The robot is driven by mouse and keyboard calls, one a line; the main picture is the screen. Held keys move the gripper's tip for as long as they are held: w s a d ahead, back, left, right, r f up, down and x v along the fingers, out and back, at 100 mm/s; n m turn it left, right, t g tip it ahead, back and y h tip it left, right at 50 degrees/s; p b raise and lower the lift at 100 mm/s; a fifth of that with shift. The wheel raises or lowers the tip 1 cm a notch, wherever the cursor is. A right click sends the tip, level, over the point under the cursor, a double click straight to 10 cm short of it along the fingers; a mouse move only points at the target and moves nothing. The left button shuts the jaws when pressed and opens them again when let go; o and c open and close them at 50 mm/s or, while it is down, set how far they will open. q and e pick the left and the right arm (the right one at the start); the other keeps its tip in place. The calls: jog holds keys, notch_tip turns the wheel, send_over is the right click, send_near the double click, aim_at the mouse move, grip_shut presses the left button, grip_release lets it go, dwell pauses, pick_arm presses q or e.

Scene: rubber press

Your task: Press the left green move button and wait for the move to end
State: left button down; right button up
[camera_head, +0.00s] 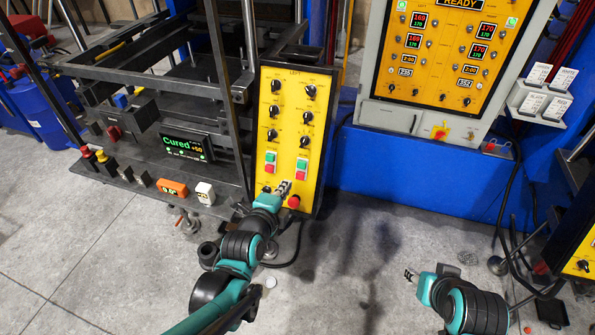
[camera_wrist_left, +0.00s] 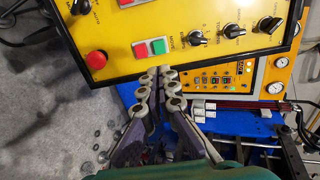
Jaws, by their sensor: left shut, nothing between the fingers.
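The yellow control panel (camera_head: 286,100) labelled LEFT carries two green-over-red button pairs. The left pair has a green button (camera_head: 270,157); the right pair has a green button (camera_head: 302,162). I cannot read which is labelled move. My left gripper (camera_head: 284,187) is shut and empty, just below the pairs and beside the red stop button (camera_head: 293,201). In the left wrist view the fingertips (camera_wrist_left: 165,72) sit at the panel's edge, close to the right pair's green button (camera_wrist_left: 158,46); contact cannot be told. My right gripper (camera_head: 410,275) is low over the floor, away from the panel.
The black press frame (camera_head: 150,70) stands left of the panel, with a display (camera_head: 185,146) reading "Cured". Rotary knobs (camera_head: 303,141) stick out above the buttons. A grey-framed cabinet (camera_head: 370,80) reading "READY" is at the right. Floor between the arms is open.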

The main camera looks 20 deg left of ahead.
aim_at(301, 165)
pick_arm(q)
jog(key=b+x, duration=0.3)
jog(key=x, duration=0.9)
pick_arm(e)
notch_tip(301, 165, down, 4)
jog(key=shift+r, duration=0.25)
